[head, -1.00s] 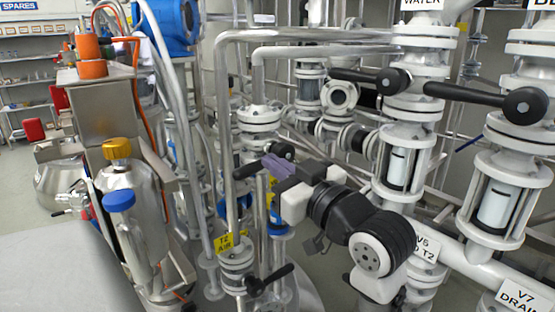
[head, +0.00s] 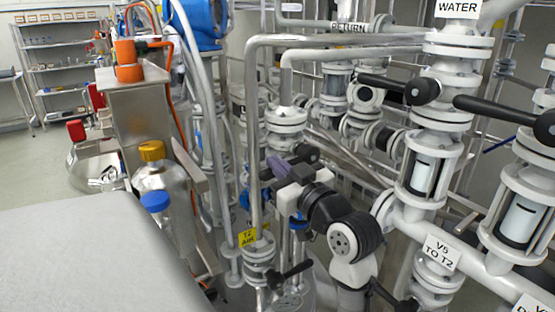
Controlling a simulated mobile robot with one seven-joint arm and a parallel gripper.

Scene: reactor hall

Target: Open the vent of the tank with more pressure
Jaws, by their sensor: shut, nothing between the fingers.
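My gripper (head: 274,168), with purple fingers, is shut and empty among the vertical pipes in the middle of the view. A black knob or handle end (head: 306,153) shows just behind it; I cannot tell whether they touch. Below, a pipe carries a yellow "T2 AIR" tag (head: 248,238). A flanged valve with a black lever (head: 290,272) sits beneath the gripper, at the lower right of that tag. The tank tops are mostly hidden behind pipes and my arm. No readable pressure gauge and no vent label show.
Thick white pipes with a "V5 TO T2" label (head: 441,251), a "WATER" label (head: 457,9) and long black levers (head: 398,89) crowd the right. Open floor lies far left.

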